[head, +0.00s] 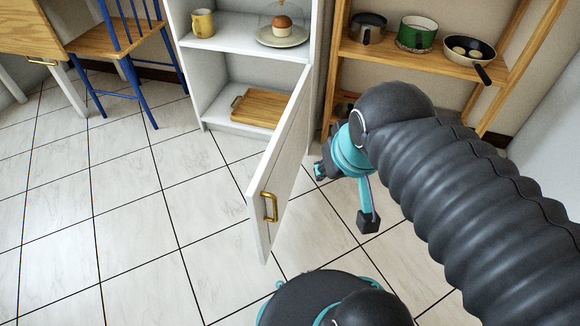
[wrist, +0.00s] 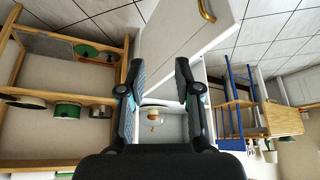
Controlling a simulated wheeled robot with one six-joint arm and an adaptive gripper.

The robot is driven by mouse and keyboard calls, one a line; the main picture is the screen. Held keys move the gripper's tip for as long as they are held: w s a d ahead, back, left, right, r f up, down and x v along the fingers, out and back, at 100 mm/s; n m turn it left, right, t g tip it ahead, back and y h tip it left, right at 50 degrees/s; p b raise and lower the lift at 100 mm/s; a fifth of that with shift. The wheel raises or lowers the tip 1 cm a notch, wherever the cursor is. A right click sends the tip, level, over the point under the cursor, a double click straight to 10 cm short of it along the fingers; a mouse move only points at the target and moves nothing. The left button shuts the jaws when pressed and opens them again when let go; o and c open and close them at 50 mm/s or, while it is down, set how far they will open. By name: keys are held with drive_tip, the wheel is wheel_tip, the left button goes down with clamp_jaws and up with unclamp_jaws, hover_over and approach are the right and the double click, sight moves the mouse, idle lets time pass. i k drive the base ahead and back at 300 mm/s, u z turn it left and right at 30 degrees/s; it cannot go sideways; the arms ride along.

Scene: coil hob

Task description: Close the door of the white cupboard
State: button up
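The white cupboard (head: 212,75) stands at the back centre with its front open. Its white door (head: 285,160) is hinged on the cupboard's right side and stands wide open, swung out towards me. A brass handle (head: 270,207) is on the door's outer face near its free edge. My gripper (head: 344,196) is to the right of the door, on the handle side, apart from it in the head view. In the wrist view my gripper (wrist: 160,64) has its two fingers spread with nothing between them. The door (wrist: 190,35) fills the upper middle there.
The cupboard holds a yellow mug (head: 203,23), a plate (head: 282,38) with a bun under a clear dome, and a wooden board (head: 262,107). A wooden shelf (head: 425,55) with pots stands right. A blue chair (head: 122,45) stands left. Tiled floor (head: 130,220) left of the door is clear.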

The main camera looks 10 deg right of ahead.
sight(267, 195)
drive_tip(key=k, duration=0.95)
drive_tip(key=u, duration=1.1)
drive_tip(key=i, duration=0.25)
drive_tip(key=z, duration=0.35)
